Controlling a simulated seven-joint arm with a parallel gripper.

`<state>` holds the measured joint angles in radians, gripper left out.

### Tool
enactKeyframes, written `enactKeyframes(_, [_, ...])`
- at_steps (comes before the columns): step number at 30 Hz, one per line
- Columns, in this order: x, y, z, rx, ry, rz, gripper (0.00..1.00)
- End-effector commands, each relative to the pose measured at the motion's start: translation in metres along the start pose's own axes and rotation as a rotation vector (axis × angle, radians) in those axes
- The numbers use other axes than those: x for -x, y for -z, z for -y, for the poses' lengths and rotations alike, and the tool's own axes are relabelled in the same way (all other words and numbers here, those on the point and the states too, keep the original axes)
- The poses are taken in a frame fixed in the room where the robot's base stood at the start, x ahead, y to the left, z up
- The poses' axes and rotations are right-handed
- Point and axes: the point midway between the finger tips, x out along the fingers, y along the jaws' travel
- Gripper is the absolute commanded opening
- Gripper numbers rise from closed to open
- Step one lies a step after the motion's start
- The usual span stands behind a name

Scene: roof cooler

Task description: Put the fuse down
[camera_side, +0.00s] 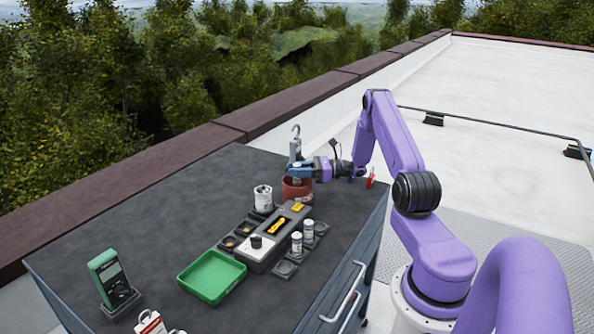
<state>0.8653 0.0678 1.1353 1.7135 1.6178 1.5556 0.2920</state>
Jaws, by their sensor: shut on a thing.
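My gripper (302,172) is at the far side of the grey cart top, just above a red round container (297,189). Its blue fingers are shut on a small pale thing, probably the fuse (296,180), at the container's mouth. The fingers hide much of it, and I cannot tell whether it touches the container. Two white cylinders that look like fuses (297,242) (308,229) stand upright in dark holders at the right of a grey block (271,240).
A larger white cylinder (263,197) stands left of the red container. A grey hooked item (295,147) is behind my gripper. A green tray (212,277) and a green meter (109,275) are nearer the front. The cart top's left part (150,220) is clear.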

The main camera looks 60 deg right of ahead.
Motion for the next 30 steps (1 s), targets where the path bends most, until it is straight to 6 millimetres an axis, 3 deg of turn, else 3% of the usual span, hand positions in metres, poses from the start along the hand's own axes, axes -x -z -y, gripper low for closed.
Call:
enactKeyframes(22, [0.0,0.011,0.0,0.002,0.0,0.0,0.01])
enactKeyframes(23, [0.0,0.011,0.0,0.001,0.0,0.0,0.34])
enactKeyframes(25, [0.0,0.011,0.0,0.001,0.0,0.0,0.57])
enactKeyframes(30, [0.0,0.011,0.0,0.001,0.0,0.0,0.57])
